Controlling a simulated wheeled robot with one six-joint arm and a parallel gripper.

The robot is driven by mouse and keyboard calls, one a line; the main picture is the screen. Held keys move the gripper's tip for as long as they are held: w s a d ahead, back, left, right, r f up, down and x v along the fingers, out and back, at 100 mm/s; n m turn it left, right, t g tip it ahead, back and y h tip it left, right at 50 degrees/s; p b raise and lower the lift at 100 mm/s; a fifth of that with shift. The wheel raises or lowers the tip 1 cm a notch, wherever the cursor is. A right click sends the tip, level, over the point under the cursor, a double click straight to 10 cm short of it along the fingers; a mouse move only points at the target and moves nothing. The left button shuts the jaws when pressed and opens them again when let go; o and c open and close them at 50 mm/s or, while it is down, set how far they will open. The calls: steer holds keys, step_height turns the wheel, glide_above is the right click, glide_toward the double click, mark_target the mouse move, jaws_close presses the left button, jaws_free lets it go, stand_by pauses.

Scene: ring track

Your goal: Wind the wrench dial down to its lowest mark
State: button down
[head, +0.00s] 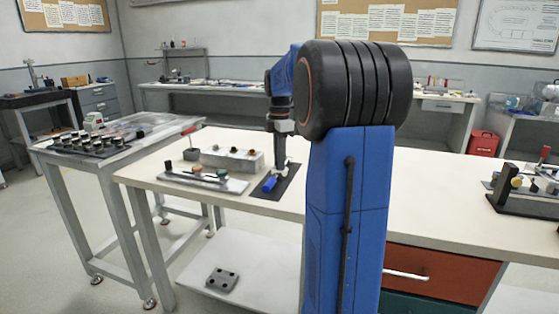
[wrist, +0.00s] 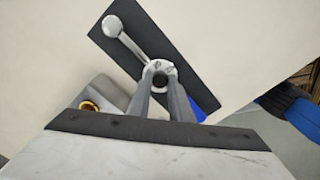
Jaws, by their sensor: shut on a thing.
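The wrench lies on a dark mat (wrist: 190,62) on the bench. Its blue handle (head: 269,184) shows in the head view. In the wrist view, its pale round head (wrist: 112,26) is at upper left, with a thin shaft running down to a pale round dial (wrist: 159,68) with a dark centre. My gripper (wrist: 159,76) is shut on the dial, one finger on each side. A bit of blue handle shows past the right finger. In the head view my gripper (head: 280,168) is low over the mat. The dial's marks cannot be read.
A grey block with knobs (head: 232,158) and a grey tray with handled tools (head: 205,180) stand left of the mat. A dark fixture (head: 525,190) stands at the bench's right. A side table with several small cylinders (head: 88,143) is at left.

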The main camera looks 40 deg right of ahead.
steer(key=shift+n, duration=0.6)
steer(key=c, duration=1.6)
jaws_free()
step_height(320, 180, up, 17)
steer(key=shift+r, duration=0.2)
